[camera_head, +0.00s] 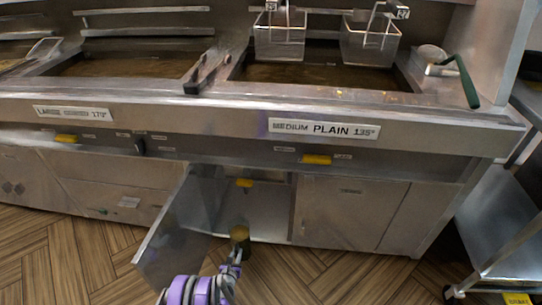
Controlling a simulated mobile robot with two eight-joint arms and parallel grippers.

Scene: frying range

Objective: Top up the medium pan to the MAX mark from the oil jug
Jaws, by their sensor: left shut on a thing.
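The medium pan (412,100) is at the upper right, behind the label "MEDIUM PLAIN 135°". Brown oil (300,74) shows in it; I cannot make out a MAX mark. My left gripper (238,255) is low in front of the open cabinet below that pan. My right gripper is not in view.
Two wire baskets (280,42) (370,45) are over the medium pan. A cabinet door (172,235) stands open to the left of my gripper. A green-handled tool (466,80) lies at the right rim. A metal trolley (500,215) stands at the right. The wooden floor ahead is clear.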

